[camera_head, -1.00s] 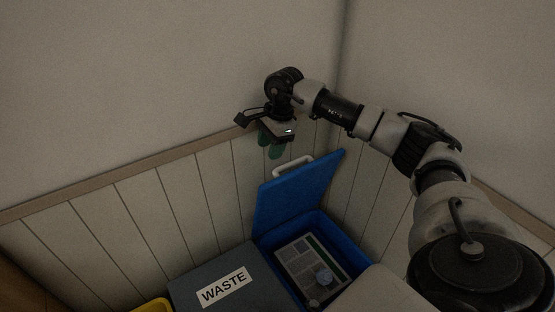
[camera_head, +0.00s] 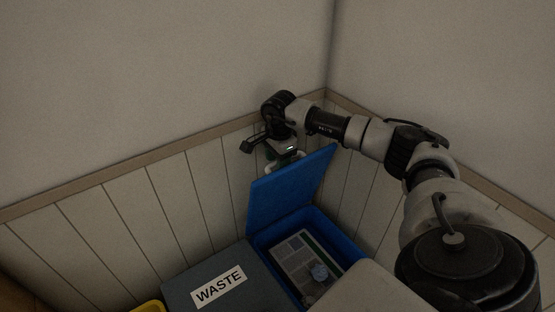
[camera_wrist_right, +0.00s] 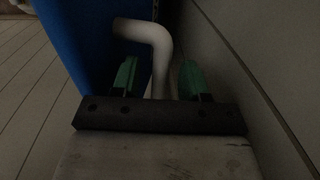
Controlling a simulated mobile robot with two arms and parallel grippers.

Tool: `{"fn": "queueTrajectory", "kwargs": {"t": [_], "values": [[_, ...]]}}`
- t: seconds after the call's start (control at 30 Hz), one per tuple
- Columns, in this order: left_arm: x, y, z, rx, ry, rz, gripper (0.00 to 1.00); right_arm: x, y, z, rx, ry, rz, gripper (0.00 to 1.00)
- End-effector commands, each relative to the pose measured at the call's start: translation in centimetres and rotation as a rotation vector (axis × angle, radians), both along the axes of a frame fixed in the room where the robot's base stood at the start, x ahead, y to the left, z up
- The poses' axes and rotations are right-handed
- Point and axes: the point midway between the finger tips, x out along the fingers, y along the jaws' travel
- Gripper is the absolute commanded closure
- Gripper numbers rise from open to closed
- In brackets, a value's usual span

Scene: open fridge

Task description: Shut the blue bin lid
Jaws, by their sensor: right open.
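The blue bin lid (camera_head: 290,187) stands raised, tilted up at the back of the open blue bin (camera_head: 329,231). A white handle (camera_head: 291,165) shows at the lid's top edge, partly hidden by my right gripper (camera_head: 279,159). In the right wrist view, the green fingertips of my right gripper (camera_wrist_right: 158,78) are apart, and the white handle (camera_wrist_right: 159,50) runs between them. I cannot tell whether they touch it. The blue lid (camera_wrist_right: 82,38) is at the left there. My left gripper is not in view.
Inside the blue bin lie a printed paper (camera_head: 300,255) and a crumpled bluish item (camera_head: 320,272). A grey bin lid marked WASTE (camera_head: 243,269) is to the left, a pale lid (camera_head: 372,290) to the right. A panelled wall (camera_head: 175,207) is close behind.

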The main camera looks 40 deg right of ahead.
Motion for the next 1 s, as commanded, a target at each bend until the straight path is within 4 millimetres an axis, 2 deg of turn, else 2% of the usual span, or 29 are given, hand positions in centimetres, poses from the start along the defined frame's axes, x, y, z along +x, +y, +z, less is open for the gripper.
{"fn": "queueTrajectory", "kwargs": {"t": [0.23,0.53,0.9,1.0], "values": [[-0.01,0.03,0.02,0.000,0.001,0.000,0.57,0.02,0.02,-0.07,0.000,0.000,0.000,0.56],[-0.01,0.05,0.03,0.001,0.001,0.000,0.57,0.02,0.03,-0.04,0.001,0.000,0.000,1.00],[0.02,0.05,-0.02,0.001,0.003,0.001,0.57,0.16,0.06,-0.13,0.000,-0.009,0.000,1.00],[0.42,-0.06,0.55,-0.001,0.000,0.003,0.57,0.37,0.13,-0.29,-0.002,-0.023,0.000,1.00]]}}
